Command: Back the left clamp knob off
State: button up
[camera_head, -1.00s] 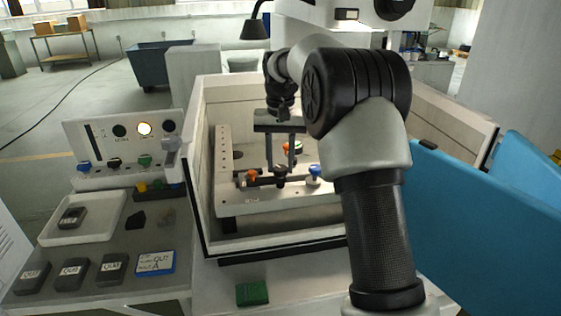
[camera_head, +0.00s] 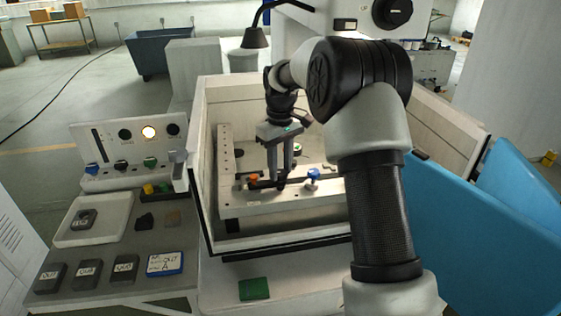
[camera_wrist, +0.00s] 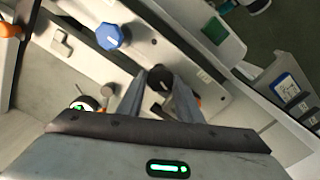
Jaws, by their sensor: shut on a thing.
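My gripper (camera_head: 281,178) reaches down into the open machine tank, over the light clamping frame (camera_head: 262,205). Its fingers are closed around a black knob, which shows between the fingertips in the wrist view (camera_wrist: 159,79). In the head view the fingers mostly hide this knob. A blue knob (camera_head: 313,174) stands to its right, apart from the fingers; it also shows in the wrist view (camera_wrist: 109,36). An orange part (camera_head: 253,179) lies to its left in the head view. In the wrist view a finger partly covers an orange part. I cannot tell how far the black knob is unscrewed.
The tank wall (camera_head: 290,241) surrounds the frame closely. A green-rimmed round part (camera_wrist: 83,104) lies near the fingers. A control panel (camera_head: 128,150), a white tray (camera_head: 113,232) and dark labelled blocks (camera_head: 88,273) are at left. A green block (camera_head: 254,289) lies in front.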

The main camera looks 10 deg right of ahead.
aim_at(280, 172)
jog(key=shift+n+p, duration=0.45)
jog(key=shift+n, duration=0.65)
jog(key=o, duration=1)
jog(key=shift+o, duration=0.2)
notch_tip(280, 172, up, 18)
jog(key=p, duration=0.1)
jog(key=shift+f, duration=0.25)
jog(key=shift+r, duration=0.1)
